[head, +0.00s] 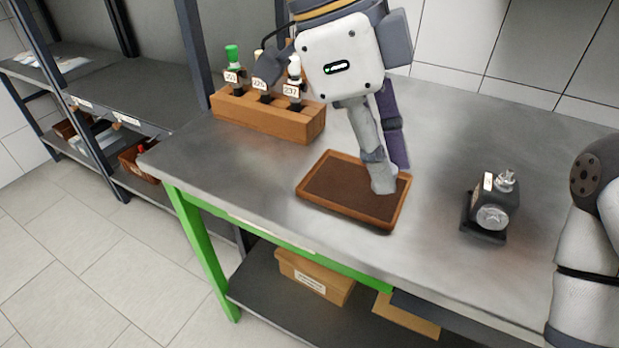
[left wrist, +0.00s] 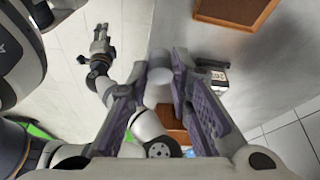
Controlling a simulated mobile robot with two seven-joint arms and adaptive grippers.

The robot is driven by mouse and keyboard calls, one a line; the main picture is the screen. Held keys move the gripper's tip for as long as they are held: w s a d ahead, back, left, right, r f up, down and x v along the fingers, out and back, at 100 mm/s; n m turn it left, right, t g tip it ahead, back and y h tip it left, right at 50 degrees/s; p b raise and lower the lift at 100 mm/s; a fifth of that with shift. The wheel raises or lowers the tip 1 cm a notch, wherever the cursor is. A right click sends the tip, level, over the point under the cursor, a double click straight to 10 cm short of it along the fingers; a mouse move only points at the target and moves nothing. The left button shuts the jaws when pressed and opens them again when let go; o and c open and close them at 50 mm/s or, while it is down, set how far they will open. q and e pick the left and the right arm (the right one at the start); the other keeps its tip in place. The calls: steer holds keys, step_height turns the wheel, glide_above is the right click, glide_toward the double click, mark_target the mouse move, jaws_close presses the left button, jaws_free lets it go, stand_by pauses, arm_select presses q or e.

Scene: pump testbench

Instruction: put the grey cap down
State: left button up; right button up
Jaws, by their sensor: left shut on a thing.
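My left gripper (head: 387,166) points down over the right part of a shallow wooden tray (head: 310,196) with a dark brown floor. Its fingers are shut on the grey cap (head: 383,182), a small light-grey round piece at the fingertips. The left wrist view shows the fingertips of my left gripper (left wrist: 168,72) with the cap (left wrist: 185,58) between them. Whether the cap touches the tray floor, I cannot tell. My right gripper (left wrist: 101,45) shows small at the upper left of that view, away from the tray; its jaw state is unclear.
A wooden rack (head: 262,118) with labelled, coloured-top items stands behind the tray at the left. A dark pump (head: 491,210) with a metal top stands on the metal bench to the right. Bare bench (head: 440,150) lies between tray and pump. Shelves stand at the far left.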

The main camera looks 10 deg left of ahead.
arm_select(q)
steer(key=w+a+f+b, duration=0.1)
steer(key=w+f+b, duration=0.1)
steer(key=w+f, duration=0.5)
glide_above(361, 188)
steer(key=a, duration=0.1)
steer(key=shift+s+a+f, duration=0.1)
steer(key=shift+s+f, duration=0.1)
steer(key=shift+f, duration=0.35)
steer(key=shift+s+a+f, duration=0.1)
steer(key=shift+s+f, duration=0.1)
steer(key=shift+f, duration=0.35)
steer(key=shift+w+f, duration=0.2)
steer(key=shift+w, duration=0.05)
steer(key=f, duration=0.3)
steer(key=shift+w+f, duration=0.3)
steer(key=shift+w, duration=0.05)
arm_select(e)
steer(key=shift+g, duration=0.7)
steer(key=s+f, duration=0.3)
steer(key=shift+s, duration=0.1)
arm_select(q)
steer(key=shift+s, duration=0.1)
steer(key=shift+f, duration=0.2)
steer(key=o, duration=0.7)
steer(key=shift+o, duration=0.2)
